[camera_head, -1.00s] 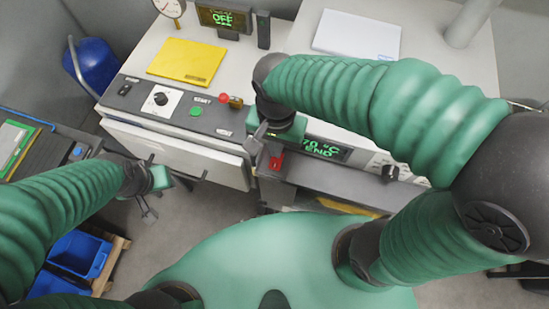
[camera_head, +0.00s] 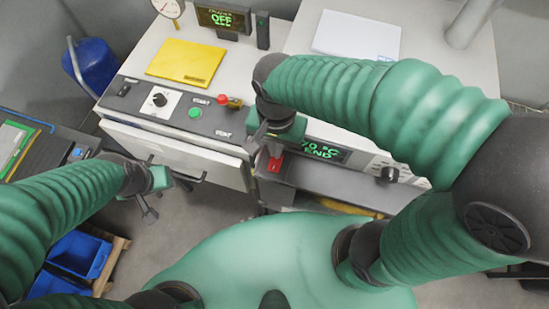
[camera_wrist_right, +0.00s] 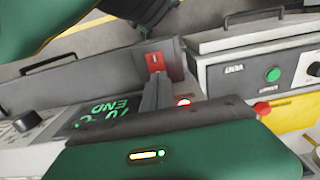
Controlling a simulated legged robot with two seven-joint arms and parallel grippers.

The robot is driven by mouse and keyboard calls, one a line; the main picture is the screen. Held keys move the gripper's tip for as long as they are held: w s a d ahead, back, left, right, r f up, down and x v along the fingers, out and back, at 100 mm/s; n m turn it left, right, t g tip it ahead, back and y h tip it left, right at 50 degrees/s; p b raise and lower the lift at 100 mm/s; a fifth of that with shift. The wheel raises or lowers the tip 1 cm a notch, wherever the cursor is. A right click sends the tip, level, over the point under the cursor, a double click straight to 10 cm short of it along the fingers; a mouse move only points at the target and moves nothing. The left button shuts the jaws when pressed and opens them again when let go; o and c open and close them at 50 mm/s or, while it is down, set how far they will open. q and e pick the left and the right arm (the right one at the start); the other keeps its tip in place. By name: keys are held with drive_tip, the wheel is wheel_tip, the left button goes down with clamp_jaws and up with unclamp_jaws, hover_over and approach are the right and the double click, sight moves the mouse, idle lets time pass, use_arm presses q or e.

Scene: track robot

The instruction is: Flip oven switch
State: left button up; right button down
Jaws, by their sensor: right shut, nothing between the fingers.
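The red oven switch (camera_head: 275,163) is on the front panel of the right-hand machine, left of the green "70 °C END" display (camera_head: 322,149). In the right wrist view the switch (camera_wrist_right: 155,62) is a red plate with a small white mark. My right gripper (camera_head: 255,146) is beside the switch's upper left in the head view. In the right wrist view its shut, empty fingers (camera_wrist_right: 156,78) point at the switch's lower edge. I cannot tell if they touch, or which way the switch is set. My left gripper (camera_head: 148,212) hangs away from the panel, its opening unclear.
A dark knob (camera_head: 389,174) is right of the display. The left machine has a green button (camera_head: 195,113), a red knob (camera_head: 222,99) and a black dial (camera_head: 160,99). A yellow folder (camera_head: 186,62) lies on top. Blue bins (camera_head: 80,254) stand at lower left.

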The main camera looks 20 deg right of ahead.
drive_tip(key=shift+d, duration=0.15)
drive_tip(key=shift+f, duration=0.3)
idle(0.3)
drive_tip(key=shift+f+b, duration=0.55)
drive_tip(key=shift+b, duration=0.05)
drive_tip(key=shift+r, duration=0.15)
wheel_tip(320, 180, up, 7)
drive_tip(key=p, duration=0.7)
idle(0.3)
